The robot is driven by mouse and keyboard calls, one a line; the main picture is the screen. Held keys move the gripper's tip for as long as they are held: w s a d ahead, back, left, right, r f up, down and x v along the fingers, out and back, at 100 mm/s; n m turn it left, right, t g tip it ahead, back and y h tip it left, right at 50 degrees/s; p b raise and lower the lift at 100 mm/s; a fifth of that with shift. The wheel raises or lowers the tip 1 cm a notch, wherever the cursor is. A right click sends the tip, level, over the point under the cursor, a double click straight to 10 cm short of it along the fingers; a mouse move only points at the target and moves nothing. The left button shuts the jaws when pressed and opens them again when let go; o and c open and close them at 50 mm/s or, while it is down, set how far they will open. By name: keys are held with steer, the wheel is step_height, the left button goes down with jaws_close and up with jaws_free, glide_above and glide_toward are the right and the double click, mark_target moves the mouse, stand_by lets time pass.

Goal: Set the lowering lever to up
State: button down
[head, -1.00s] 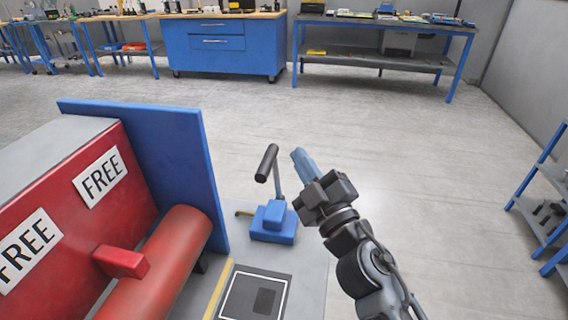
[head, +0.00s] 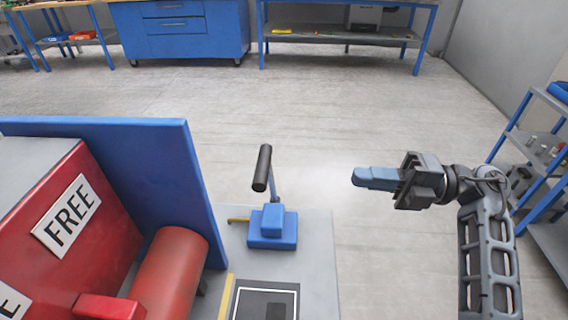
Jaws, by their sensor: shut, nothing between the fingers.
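The lever stands on a blue base block (head: 272,228) on the grey platform. I see no label on the lever.
A blue upright panel (head: 165,180) and a red body with a red cylinder (head: 172,275) stand left of the lever. A yellow line (head: 226,295) and a dark square (head: 264,304) mark the platform (head: 315,260). A blue shelf stands at the right; open floor lies behind.

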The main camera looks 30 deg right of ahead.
mark_target(269, 168)
steer(key=f+p+x, duration=0.1)
steer(key=p+x, duration=0.1)
steer(key=x, duration=1.1)
steer(key=shift+w+a+r, duration=0.2)
steer(key=shift+a+r, duration=0.2)
steer(key=shift+r, duration=0.05)
steer(key=shift+w+a+r+p, duration=0.25)
steer(key=shift+a+p, duration=0.1)
steer(key=shift+p, duration=0.35)
steer(key=p+x, duration=0.2)
steer(key=x, duration=0.1)
steer(key=shift+a+f, duration=0.1)
steer(key=shift+f, duration=0.05)
